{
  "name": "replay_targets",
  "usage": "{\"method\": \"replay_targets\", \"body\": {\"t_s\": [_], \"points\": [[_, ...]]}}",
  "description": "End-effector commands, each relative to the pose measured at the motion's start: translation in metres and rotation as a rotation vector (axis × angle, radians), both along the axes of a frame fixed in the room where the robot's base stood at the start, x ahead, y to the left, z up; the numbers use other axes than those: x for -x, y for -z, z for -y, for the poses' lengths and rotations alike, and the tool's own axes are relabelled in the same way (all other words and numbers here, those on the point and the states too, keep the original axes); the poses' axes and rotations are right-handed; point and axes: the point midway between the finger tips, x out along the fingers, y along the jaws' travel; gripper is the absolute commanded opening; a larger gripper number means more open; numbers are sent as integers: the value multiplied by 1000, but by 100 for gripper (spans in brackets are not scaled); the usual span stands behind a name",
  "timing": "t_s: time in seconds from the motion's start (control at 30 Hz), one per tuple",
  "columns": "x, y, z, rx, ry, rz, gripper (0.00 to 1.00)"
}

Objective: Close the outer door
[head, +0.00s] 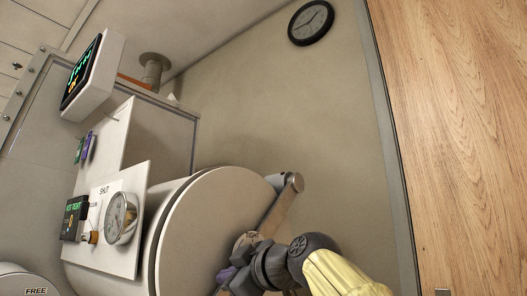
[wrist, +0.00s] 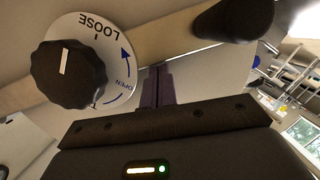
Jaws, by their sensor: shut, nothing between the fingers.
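The outer door (head: 208,232) is a pale round disc on the end of a big cylinder (head: 125,245). It lies close to the cylinder, with a dark gap line around its rim; I cannot tell if it is fully seated. A bar (head: 281,207) crosses its face. In the wrist view a black knob (wrist: 68,73) with a white pointer sits on a dial (wrist: 128,62) marked LOOSE and OPEN, with a blue arrow. A black cylindrical grip (wrist: 232,20) is at the bar's right end. My gripper (head: 228,276) is shut and empty near the door's lower face; its narrow fingers (wrist: 155,85) point towards the bar, beside the dial.
A panel (head: 130,215) with a round gauge (head: 121,217), a SHUT label and a small dark display (head: 73,217) stands left of the door. A green-lit screen (head: 82,75) is above. A wood-grain surface (head: 460,130) fills the right side.

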Motion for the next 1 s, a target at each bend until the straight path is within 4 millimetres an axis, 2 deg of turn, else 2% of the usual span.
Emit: {"method": "replay_targets", "body": {"t_s": [0.1,0.67,0.83,1.0], "points": [[-2,6,-2,2,-7,-2,0],[-6,11,0,10,-3,-12,0],[-1,0,-5,8,-3,-10,0],[10,-22,-13,3,-2,-1,0]]}}
